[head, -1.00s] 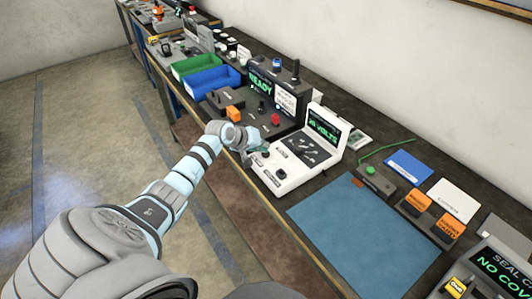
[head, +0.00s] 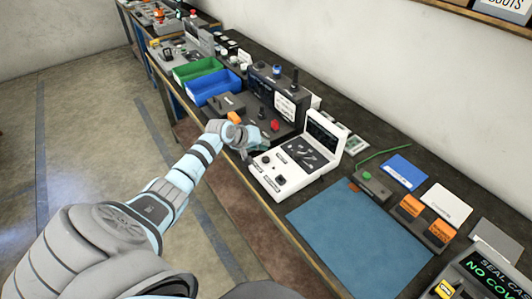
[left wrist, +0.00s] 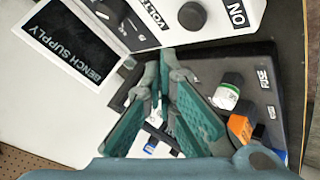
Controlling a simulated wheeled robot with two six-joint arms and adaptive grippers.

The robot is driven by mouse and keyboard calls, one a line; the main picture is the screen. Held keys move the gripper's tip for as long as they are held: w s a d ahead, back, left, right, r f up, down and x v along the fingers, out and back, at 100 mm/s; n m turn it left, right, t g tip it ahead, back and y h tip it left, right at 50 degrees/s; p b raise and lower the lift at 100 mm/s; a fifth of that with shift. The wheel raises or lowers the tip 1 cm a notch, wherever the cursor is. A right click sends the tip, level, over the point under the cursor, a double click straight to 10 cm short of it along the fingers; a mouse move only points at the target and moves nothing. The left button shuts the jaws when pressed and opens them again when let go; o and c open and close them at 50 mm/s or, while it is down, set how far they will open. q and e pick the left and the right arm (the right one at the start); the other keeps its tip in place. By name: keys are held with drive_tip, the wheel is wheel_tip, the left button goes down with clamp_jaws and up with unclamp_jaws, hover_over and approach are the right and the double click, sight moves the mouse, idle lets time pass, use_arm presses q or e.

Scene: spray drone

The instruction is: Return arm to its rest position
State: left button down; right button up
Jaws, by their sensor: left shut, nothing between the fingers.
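My left arm (head: 165,200) reaches from the lower left over the workbench's front edge. Its gripper (head: 248,143) is beside the front left corner of the white bench supply (head: 290,178) and appears apart from it. In the left wrist view the greenish fingers (left wrist: 160,82) are together with nothing between them. The bench supply's dark screen (left wrist: 68,45) and black knob (left wrist: 192,15) show at the top of that view. My right gripper is not in view.
The dark unit with a red button (head: 275,125) stands just behind the gripper. Blue (head: 213,86) and green (head: 197,69) bins are further back. A blue mat (head: 355,235) lies clear at right. Open floor (head: 90,130) lies left of the bench.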

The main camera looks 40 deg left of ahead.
use_arm(q)
wheel_tip(320, 180, up, 2)
drive_tip(key=shift+r+p, duration=0.1)
drive_tip(key=shift+p, duration=0.3)
drive_tip(key=shift+r+b, duration=0.45)
drive_tip(key=shift+r, duration=0.05)
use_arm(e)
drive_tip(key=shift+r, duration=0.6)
